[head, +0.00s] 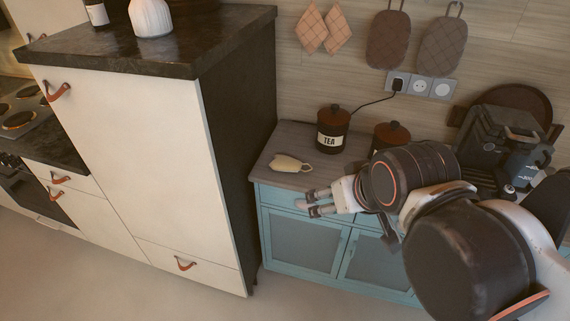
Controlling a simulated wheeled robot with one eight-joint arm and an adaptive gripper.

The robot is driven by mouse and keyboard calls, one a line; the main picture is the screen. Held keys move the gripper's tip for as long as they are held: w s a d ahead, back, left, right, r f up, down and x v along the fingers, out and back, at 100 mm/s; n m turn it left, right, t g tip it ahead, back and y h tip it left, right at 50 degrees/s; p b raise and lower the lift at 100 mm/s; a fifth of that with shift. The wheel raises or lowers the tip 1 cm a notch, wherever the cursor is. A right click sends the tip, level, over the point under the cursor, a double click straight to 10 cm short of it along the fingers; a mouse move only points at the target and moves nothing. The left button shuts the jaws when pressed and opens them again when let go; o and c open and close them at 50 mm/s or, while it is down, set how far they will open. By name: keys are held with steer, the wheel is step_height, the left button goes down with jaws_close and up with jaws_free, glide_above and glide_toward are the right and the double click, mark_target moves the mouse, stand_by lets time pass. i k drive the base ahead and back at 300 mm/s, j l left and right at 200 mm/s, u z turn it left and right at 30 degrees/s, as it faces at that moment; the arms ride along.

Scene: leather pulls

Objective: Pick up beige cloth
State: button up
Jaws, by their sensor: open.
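A small beige cloth (290,163) lies on the wooden top of the blue cabinet (278,182), near its left front part. My gripper (307,204) is in front of the cabinet, below and slightly right of the cloth in the picture. Its two fingers point left and are apart, with nothing between them. The gripper is apart from the cloth. My arm hides the right part of the cabinet.
A dark tea canister (333,128) stands behind and right of the cloth. A second canister (391,135) is partly hidden by my arm. A coffee machine (498,135) stands at the right. A tall white cabinet (130,140) rises at the left.

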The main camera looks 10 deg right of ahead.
mark_target(283, 163)
steer(key=i+j+z, duration=0.1)
steer(key=i, duration=0.35)
steer(key=i+j+z, duration=0.15)
steer(key=i+j, duration=0.15)
steer(key=i+j+z, duration=0.15)
